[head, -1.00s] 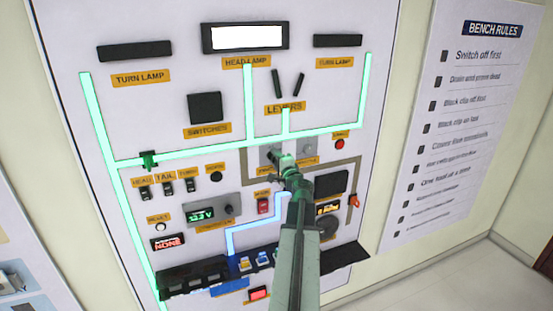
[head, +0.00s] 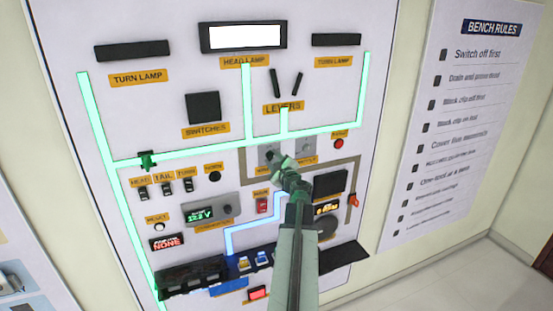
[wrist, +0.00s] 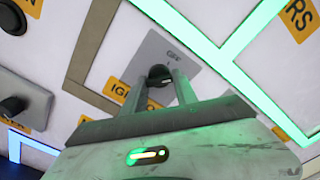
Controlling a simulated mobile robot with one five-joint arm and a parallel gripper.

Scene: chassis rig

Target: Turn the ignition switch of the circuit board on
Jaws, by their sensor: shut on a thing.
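The ignition switch is a black round knob (wrist: 158,73) on a grey plate (wrist: 146,50) in the wrist view, with an OFF mark above it. Its yellow ignition label (wrist: 118,88) is partly hidden behind a finger. My gripper (wrist: 160,85) has one finger on each side of the knob and is shut on it. In the head view my gripper (head: 277,160) reaches the grey ignition plate (head: 264,153) at the middle of the board (head: 150,75) and hides much of the knob.
A second grey plate (head: 306,147) sits just right of the ignition plate. A red button (head: 339,143) is farther right. A black knob (wrist: 12,106) stands out at the left in the wrist view. Green lit strips (head: 246,100) cross the board; the head lamp (head: 243,37) is white.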

